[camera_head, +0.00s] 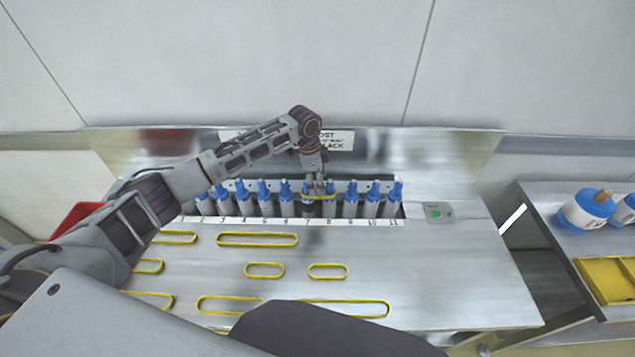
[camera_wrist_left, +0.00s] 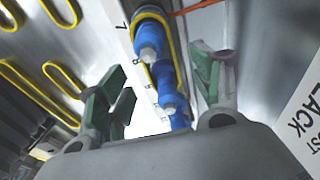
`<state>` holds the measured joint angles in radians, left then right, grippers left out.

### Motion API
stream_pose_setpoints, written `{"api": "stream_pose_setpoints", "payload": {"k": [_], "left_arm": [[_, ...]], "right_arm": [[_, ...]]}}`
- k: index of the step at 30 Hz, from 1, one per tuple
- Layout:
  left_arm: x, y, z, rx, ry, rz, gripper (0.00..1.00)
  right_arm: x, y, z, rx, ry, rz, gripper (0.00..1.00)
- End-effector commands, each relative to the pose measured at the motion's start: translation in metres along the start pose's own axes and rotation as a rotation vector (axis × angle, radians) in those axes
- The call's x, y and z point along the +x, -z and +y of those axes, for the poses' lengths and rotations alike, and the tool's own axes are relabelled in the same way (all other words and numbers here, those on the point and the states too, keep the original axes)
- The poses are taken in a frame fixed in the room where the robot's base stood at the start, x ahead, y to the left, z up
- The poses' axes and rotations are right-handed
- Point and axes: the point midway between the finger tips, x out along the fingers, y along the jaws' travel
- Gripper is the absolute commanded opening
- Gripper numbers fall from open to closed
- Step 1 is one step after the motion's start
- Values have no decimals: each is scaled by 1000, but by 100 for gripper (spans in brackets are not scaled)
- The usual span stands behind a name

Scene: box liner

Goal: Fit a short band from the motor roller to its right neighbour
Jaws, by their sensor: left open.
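The motor roller (camera_head: 308,209), dark-bodied with a blue top, stands at number 7 in a row of blue-topped rollers. Its right neighbour (camera_head: 329,207) is the grey roller at number 8. A short yellow band (camera_head: 319,199) lies around the upper parts of these two rollers. In the left wrist view the band (camera_wrist_left: 177,55) passes around roller 7's blue top and runs along toward roller 8; its far end is partly hidden. My left gripper (camera_head: 318,187) is just above the two rollers, its green-padded fingers (camera_wrist_left: 160,88) apart on either side of the row. My right gripper is out of view.
Several loose yellow bands, such as a long one (camera_head: 257,240) and a short one (camera_head: 328,271), lie on the metal table (camera_head: 450,285). A button box (camera_head: 439,213) sits right of the rollers. A side table with blue-and-white containers (camera_head: 587,212) and a yellow tray (camera_head: 608,280) stands at right.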

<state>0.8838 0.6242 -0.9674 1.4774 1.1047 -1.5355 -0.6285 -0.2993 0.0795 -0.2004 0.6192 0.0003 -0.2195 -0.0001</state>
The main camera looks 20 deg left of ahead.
Motion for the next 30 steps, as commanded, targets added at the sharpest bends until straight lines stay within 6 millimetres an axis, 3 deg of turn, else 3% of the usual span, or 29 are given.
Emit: {"api": "stream_pose_setpoints", "payload": {"k": [21, 30], "left_arm": [[-96, 0, -1, 0, 2, 1, 66], [-111, 0, 0, 0, 0, 1, 66]], "right_arm": [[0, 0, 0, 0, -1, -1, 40], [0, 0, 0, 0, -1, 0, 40]]}}
